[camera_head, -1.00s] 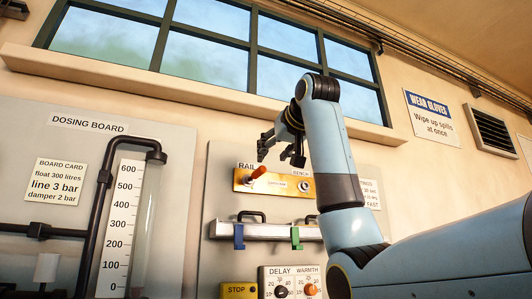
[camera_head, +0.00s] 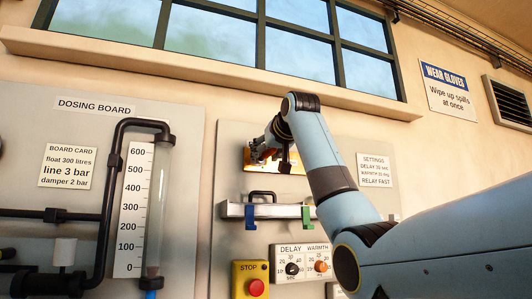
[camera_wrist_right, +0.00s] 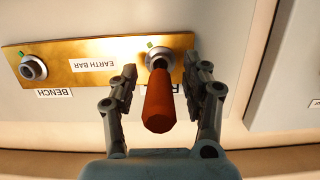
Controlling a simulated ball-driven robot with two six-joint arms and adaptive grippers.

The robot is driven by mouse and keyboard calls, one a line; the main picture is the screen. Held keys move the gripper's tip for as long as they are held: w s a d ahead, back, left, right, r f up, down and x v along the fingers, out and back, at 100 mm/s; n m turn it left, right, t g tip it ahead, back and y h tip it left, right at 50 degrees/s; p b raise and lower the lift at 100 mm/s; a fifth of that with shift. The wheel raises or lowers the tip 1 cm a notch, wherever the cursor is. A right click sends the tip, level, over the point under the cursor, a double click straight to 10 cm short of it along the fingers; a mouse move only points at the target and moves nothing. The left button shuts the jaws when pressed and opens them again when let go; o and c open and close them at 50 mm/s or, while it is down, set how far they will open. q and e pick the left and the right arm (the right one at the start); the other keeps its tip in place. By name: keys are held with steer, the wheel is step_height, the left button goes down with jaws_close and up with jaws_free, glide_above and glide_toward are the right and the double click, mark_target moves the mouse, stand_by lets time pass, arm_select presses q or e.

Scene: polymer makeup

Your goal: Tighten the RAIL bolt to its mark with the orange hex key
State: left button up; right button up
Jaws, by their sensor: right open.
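In the right wrist view the orange hex key (camera_wrist_right: 159,103) stands in the RAIL bolt (camera_wrist_right: 158,57), its handle pointing towards the camera. The RAIL label is mostly hidden behind the key and a finger. My right gripper (camera_wrist_right: 165,78) is open, with one finger on each side of the key and gaps between. My left gripper is not in view.
The BENCH bolt (camera_wrist_right: 33,69) sits at the bar's other end. Below the bar, in the head view, are a rail (camera_head: 270,211) with blue and green clips, a red stop button (camera_head: 256,287) and DELAY and WARMTH dials (camera_head: 305,262). The dosing board (camera_head: 70,125) is on the left.

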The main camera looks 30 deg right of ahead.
steer(key=shift+c, duration=0.4)
jaws_close()
stand_by(0.5)
